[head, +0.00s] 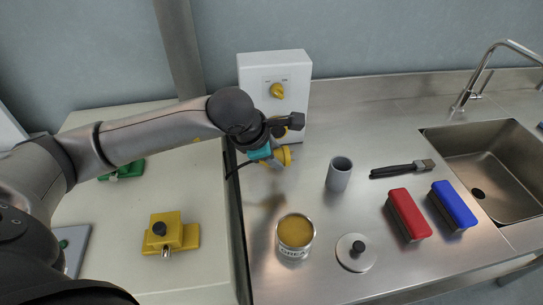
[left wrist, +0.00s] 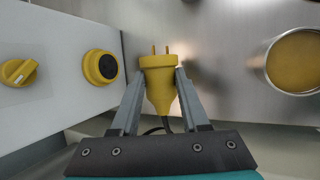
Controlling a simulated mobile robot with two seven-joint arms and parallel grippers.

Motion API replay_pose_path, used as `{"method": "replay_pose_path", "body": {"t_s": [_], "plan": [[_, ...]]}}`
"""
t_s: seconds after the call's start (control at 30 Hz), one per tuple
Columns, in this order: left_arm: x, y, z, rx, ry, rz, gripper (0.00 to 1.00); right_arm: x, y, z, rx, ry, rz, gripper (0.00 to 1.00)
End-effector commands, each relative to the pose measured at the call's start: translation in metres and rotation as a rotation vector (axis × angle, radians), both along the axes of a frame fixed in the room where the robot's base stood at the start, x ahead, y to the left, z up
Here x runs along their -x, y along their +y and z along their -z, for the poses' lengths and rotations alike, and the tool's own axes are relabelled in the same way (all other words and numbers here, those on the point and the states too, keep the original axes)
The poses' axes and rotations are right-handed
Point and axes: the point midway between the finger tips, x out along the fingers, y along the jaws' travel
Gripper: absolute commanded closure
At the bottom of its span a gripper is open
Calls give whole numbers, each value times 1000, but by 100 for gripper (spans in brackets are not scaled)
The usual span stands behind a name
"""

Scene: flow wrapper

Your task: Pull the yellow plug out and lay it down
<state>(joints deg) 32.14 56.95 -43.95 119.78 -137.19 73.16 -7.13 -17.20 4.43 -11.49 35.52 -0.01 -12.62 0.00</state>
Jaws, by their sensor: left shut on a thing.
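The yellow plug (head: 285,158) is in my left gripper (head: 275,154), in front of the white box (head: 262,68). In the left wrist view the plug (left wrist: 159,80) sits between the two fingers of the left gripper (left wrist: 160,76), which are shut on its sides. Its two metal prongs are bare and point away from the gripper. The yellow-ringed black socket (left wrist: 100,67) on the box face is apart from the plug and empty. A dark cable trails from the plug's rear, partly hidden by the gripper. My right gripper is not in view.
A yellow knob (head: 277,91) is on the box. A sink (head: 490,165) is at right. Bare counter lies between plug and tin.

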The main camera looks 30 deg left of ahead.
Motion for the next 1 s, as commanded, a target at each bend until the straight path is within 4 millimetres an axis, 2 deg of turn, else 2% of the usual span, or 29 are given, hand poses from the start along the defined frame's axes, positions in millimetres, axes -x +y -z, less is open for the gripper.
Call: {"method": "replay_pose_path", "body": {"t_s": [0.27,0.7,1.0], "plan": [[0,0,15,0,1,0,100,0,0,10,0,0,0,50],[0,0,58,0,-1,-1,100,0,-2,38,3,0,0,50],[0,0,65,0,-1,0,100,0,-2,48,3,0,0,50]]}}
